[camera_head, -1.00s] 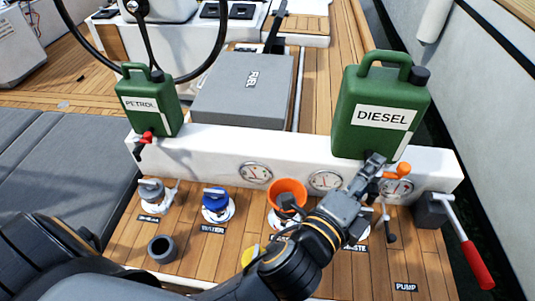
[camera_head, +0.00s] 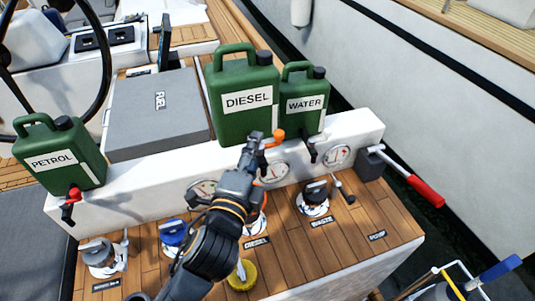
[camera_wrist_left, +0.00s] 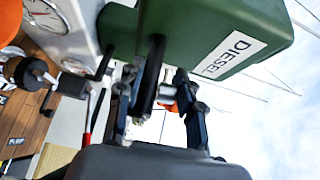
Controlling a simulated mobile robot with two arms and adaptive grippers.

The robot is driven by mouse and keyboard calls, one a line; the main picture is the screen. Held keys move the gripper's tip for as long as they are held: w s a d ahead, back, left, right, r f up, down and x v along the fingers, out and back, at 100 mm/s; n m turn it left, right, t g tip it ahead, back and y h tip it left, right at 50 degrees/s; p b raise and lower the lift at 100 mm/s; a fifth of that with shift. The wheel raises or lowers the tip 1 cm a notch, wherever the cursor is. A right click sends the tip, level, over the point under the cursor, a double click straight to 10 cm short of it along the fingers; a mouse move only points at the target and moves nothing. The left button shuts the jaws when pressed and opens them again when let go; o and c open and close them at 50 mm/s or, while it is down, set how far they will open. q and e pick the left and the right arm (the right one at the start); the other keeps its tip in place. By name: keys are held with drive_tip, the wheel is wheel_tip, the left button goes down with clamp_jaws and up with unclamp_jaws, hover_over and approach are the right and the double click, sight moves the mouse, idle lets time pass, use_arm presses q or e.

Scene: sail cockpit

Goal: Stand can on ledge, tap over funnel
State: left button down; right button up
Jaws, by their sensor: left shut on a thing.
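The green diesel can (camera_head: 240,112) is upright at the white ledge (camera_head: 130,180), left of the water can (camera_head: 303,103). I cannot tell whether its base rests on the ledge. My left gripper (camera_head: 256,142) is shut at the can's front by its tap, which has an orange handle (camera_head: 278,136). In the left wrist view the fingers (camera_wrist_left: 155,95) close around the tap area below the green can body (camera_wrist_left: 215,35). The orange funnel (camera_wrist_left: 10,25) shows at the edge there; in the head view my arm mostly hides it. The right gripper is out of view.
The petrol can (camera_head: 62,155) stands on the ledge's left end. Filler caps, including a blue one (camera_head: 174,233), and a yellow cap (camera_head: 242,275) are on the wooden deck below. A red-handled pump lever (camera_head: 425,190) sticks out right. A grey fuel box (camera_head: 160,110) lies behind.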

use_arm(q)
drive_tip(key=w+a+f, duration=0.1)
drive_tip(key=f, duration=0.2)
drive_tip(key=w+a+f, duration=0.2)
drive_tip(key=f, duration=0.1)
drive_tip(key=w+a+f+b, duration=0.1)
drive_tip(key=a+f, duration=0.1)
drive_tip(key=f, duration=0.1)
drive_tip(key=shift+w+a, duration=0.1)
drive_tip(key=shift+w, duration=0.25)
drive_tip(key=shift+f, duration=0.1)
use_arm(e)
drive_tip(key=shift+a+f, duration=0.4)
use_arm(q)
drive_tip(key=shift+f, duration=0.25)
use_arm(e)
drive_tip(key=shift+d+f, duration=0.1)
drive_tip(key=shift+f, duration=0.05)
use_arm(q)
drive_tip(key=c, duration=1)
unclamp_jaws()
drive_tip(key=shift+s+f, duration=0.1)
drive_tip(key=shift+f, duration=0.15)
drive_tip(key=shift+o, duration=0.7)
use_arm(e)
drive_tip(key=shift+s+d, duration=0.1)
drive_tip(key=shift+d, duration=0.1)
use_arm(q)
drive_tip(key=shift+r, duration=0.1)
